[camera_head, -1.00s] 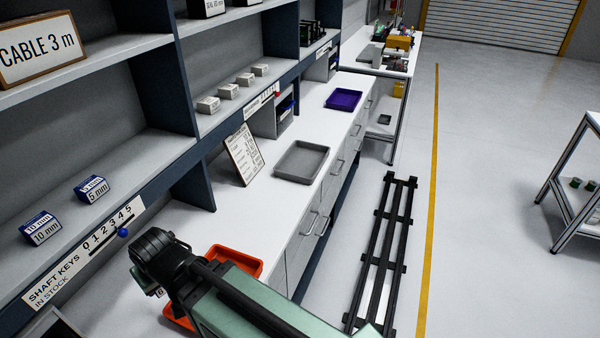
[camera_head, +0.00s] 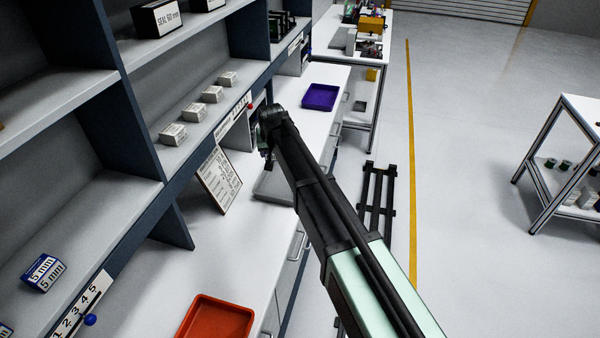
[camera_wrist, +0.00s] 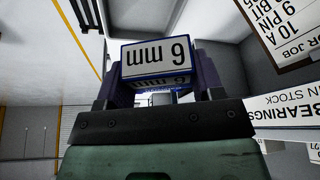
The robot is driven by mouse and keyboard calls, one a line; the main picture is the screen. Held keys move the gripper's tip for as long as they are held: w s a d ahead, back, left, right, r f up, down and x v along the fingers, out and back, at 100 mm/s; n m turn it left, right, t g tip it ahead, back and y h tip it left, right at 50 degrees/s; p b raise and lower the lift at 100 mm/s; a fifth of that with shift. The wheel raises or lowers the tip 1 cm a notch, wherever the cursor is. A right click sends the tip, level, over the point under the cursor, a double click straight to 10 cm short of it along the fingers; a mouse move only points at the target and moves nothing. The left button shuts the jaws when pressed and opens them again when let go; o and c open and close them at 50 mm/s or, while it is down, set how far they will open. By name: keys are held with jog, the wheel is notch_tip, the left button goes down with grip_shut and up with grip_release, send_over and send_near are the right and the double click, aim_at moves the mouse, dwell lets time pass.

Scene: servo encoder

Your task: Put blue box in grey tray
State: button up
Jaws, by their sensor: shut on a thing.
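My gripper (camera_wrist: 158,84) is shut on a blue box (camera_wrist: 156,58) with a white label reading 6 mm, which shows upside down in the wrist view. In the head view my gripper (camera_head: 267,154) hangs at the end of my arm by the grey tray (camera_head: 270,188), on the white bench. My arm hides the tray's right part and back. The held box is too small and hidden to make out clearly in the head view. I cannot tell its height above the tray.
A red-orange tray (camera_head: 216,318) lies nearer on the bench, and a purple tray (camera_head: 320,97) farther back. A leaning list board (camera_head: 219,180) stands left of the grey tray. A blue 5 mm box (camera_head: 43,272) sits on the shelf. Small pale boxes stand on the shelf above.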

aim_at(275, 191)
jog(key=w+f+b, duration=0.1)
jog(key=f+b, duration=1.2)
jog(key=w+f+b, duration=0.1)
jog(key=f+b, duration=0.6)
jog(key=shift+w+a, duration=0.3)
jog(key=shift+w, duration=0.05)
jog(key=shift+r, duration=0.25)
jog(key=shift+f, duration=0.15)
jog(key=o, duration=1.1)
